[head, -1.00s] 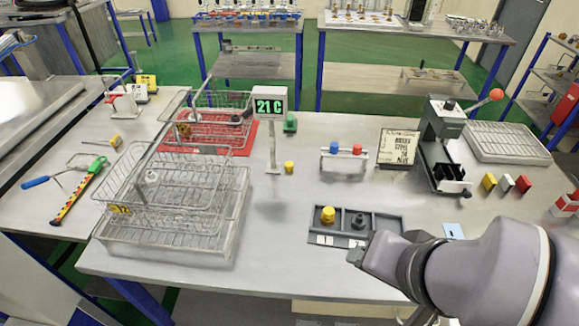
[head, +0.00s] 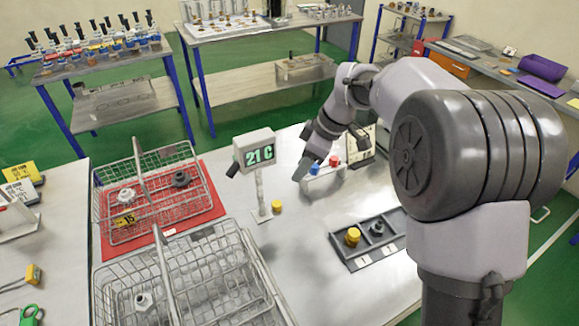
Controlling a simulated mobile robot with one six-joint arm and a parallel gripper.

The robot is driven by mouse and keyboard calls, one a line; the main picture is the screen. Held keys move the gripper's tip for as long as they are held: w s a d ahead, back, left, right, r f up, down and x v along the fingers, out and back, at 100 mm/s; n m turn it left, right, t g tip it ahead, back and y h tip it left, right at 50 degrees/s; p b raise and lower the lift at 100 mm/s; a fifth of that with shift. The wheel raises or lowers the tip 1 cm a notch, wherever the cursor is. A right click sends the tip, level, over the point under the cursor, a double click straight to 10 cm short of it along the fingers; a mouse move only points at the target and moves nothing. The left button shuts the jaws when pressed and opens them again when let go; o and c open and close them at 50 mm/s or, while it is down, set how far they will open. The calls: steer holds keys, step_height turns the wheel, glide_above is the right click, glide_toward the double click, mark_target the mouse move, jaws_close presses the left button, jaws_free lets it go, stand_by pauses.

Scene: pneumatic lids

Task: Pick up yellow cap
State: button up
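A yellow cap (head: 352,237) stands in the left compartment of a dark divided tray (head: 368,262) on the metal table. A second, smaller yellow piece (head: 277,206) stands on the table beside the post of the temperature display. My gripper (head: 301,174) points down and left, behind the tray and to the right of the display.
A display reading 21 C (head: 255,150) stands left of my gripper. A wire basket (head: 150,200) on a red mat (head: 215,206) and another wire basket (head: 195,275) fill the left. A dark part (head: 376,229) sits in the tray. Bare table lies between post and tray.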

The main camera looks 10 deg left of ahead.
steer(key=b, duration=0.4)
glide_toward(280, 204)
steer(key=x, duration=0.2)
steer(key=shift+f, duration=0.3)
steer(key=b+x, duration=0.3)
steer(key=x, duration=0.3)
steer(key=shift+a+f, duration=0.15)
jaws_close()
